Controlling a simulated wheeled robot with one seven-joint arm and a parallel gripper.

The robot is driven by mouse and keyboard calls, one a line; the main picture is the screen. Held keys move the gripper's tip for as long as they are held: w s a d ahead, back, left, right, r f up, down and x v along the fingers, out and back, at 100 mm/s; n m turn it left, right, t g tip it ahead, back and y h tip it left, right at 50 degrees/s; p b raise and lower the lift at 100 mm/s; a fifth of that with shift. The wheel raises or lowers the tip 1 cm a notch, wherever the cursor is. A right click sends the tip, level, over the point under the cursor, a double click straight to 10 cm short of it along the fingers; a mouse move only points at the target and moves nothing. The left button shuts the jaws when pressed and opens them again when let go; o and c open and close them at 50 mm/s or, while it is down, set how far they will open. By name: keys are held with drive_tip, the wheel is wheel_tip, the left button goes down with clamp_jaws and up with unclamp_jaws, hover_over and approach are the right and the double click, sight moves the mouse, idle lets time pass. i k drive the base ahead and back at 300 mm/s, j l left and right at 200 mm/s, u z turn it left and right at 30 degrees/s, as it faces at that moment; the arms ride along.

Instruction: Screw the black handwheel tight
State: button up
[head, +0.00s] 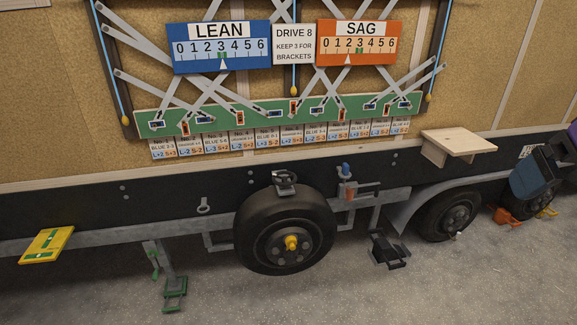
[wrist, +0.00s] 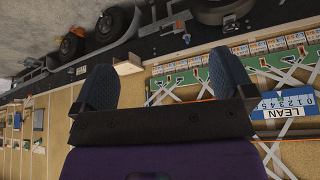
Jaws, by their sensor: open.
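The black handwheel appears to be the small dark piece (head: 285,180) above the large spare-looking tyre (head: 284,231) in the head view. Its shape is too small to make out fully, and I cannot tell how tight it is. My gripper (wrist: 165,76) is open and empty in the wrist view, with two dark blue fingers wide apart. In the head view it shows only in part at the right edge, well right of the handwheel and apart from it. The wrist view is upside down and does not show the handwheel clearly.
A wooden shelf (head: 458,142) juts from the wall between the tyre and my gripper. A yellow plate (head: 46,245) sticks out at left. A black footed piece (head: 388,250) and a green one (head: 174,291) stand low near the floor. The floor in front is clear.

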sight(284, 180)
drive_tip(key=i+j+z, duration=0.15)
drive_tip(key=j, duration=0.5)
drive_tip(key=i+j+z, duration=0.1)
drive_tip(key=j, duration=0.55)
drive_tip(key=i+j+z, duration=0.15)
drive_tip(key=j, duration=0.55)
drive_tip(key=i+j+z, duration=0.15)
drive_tip(key=j, duration=0.55)
drive_tip(key=i+j+z, duration=0.1)
drive_tip(key=j, duration=0.6)
